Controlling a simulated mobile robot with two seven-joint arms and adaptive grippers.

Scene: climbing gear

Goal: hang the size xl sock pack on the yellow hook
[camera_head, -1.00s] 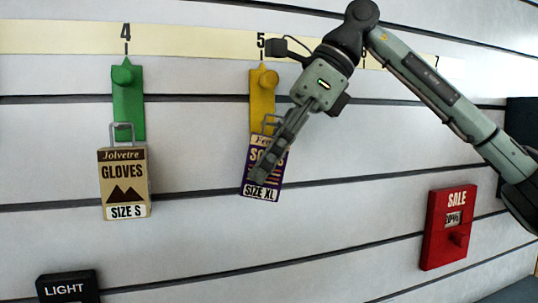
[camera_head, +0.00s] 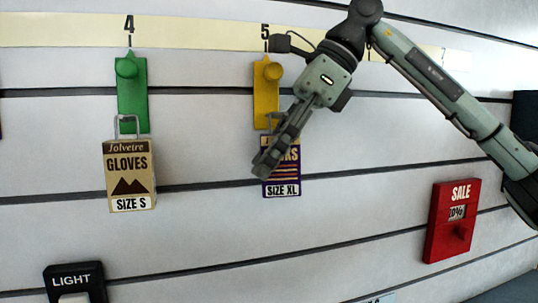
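The purple and cream sock pack (camera_head: 282,175), labelled SIZE XL, is upright below the yellow hook (camera_head: 266,92) on the slatted wall. Its grey wire loop (camera_head: 275,121) overlaps the lower end of the hook's plate in the picture, below the round knob. I cannot tell whether the loop is seated on the hook. My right gripper (camera_head: 265,165) points down and left across the pack's upper left part and hides part of its print. Its fingers show edge-on, so their gap is hidden. My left gripper is out of view.
A tan glove pack (camera_head: 129,172), SIZE S, is below a green hook (camera_head: 132,95) on the left. A red SALE box (camera_head: 452,220) is at right and a black LIGHT switch (camera_head: 75,281) at lower left. Open wall lies below the sock pack.

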